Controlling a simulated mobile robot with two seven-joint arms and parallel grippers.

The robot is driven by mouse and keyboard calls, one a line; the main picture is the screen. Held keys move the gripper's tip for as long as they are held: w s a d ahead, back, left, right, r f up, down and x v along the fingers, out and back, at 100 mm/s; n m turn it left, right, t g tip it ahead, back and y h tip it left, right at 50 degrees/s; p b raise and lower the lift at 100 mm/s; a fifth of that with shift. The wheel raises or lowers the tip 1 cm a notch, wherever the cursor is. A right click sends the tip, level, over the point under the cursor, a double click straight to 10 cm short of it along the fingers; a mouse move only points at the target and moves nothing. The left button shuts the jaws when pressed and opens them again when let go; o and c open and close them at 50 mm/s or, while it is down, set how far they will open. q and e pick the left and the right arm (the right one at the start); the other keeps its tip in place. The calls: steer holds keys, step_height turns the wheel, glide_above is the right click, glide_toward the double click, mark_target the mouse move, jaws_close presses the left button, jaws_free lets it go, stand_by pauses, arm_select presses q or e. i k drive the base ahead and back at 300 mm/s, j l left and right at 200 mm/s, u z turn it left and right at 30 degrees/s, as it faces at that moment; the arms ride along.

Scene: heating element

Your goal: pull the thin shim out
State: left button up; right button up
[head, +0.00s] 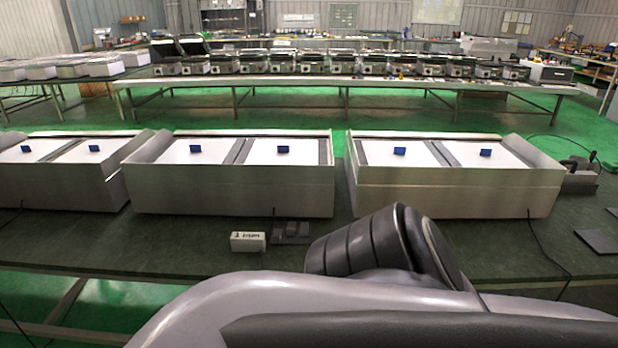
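No thin shim can be made out for certain. A small white block (248,241) with dark, unclear lettering lies on the dark table in front of the middle metal box (235,190). Small blue tabs stand on the white panels in the boxes, two in the middle box (195,149) and two in the right box (400,151). A large grey and black link of my own arm fills the bottom centre and hides part of the table. Neither of my grippers shows.
A dark device (291,231) with a cord sits right of the white block. Another dark device (580,178) stands beside the right metal box (455,192). Flat dark plates (598,241) lie at the table's right. The left metal box (62,185) is partly cut off.

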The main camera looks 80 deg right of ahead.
mark_target(304, 226)
steer(key=z, duration=2.5)
steer(key=i+z, duration=0.25)
steer(key=i, duration=0.25)
steer(key=i+z, duration=0.2)
steer(key=i, duration=0.3)
steer(key=i+j+z, duration=0.25)
steer(key=i, duration=0.2)
